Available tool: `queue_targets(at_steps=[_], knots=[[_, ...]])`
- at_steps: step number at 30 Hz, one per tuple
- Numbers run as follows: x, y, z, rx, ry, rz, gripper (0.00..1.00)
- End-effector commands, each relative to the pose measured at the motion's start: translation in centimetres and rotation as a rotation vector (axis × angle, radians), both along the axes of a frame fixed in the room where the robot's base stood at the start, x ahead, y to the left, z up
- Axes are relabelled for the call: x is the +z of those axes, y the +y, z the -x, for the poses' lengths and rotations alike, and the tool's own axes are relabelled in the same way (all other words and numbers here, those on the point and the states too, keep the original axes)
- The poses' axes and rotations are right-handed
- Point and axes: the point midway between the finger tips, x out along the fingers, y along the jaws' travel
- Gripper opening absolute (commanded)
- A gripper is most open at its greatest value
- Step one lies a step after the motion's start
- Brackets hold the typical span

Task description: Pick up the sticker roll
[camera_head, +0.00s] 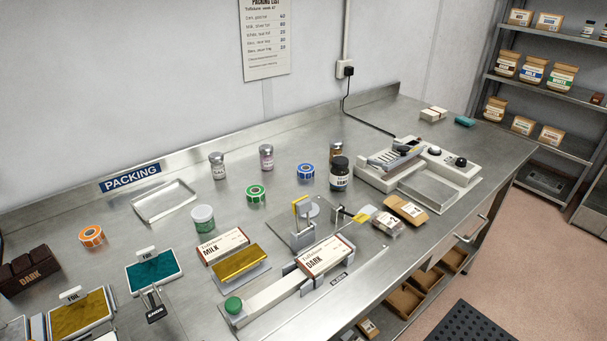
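Three sticker rolls stand on the steel bench. The orange roll (92,236) is at the left, near the dark chocolate block. The blue roll (306,173) is further right and back, left of a dark bottle. Each roll has a pale core, and all three appear uncovered. I do not see my gripper in this view.
An empty metal tray (164,201) lies between the orange and green rolls. Boxes and a slide fixture (268,297) fill the front. A sealing machine (418,174) stands right.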

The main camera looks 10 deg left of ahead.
Motion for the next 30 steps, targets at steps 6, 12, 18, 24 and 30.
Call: queue_targets(at_steps=[6, 12, 18, 24, 30], knots=[[0.0, 0.0, 0.0, 0.0, 0.0, 0.0, 0.43], [0.0, 0.0, 0.0, 0.0, 0.0, 0.0, 0.43], [0.0, 0.0, 0.0, 0.0, 0.0, 0.0, 0.59], [0.0, 0.0, 0.0, 0.0, 0.0, 0.0, 0.78], [0.0, 0.0, 0.0, 0.0, 0.0, 0.0, 0.91]])
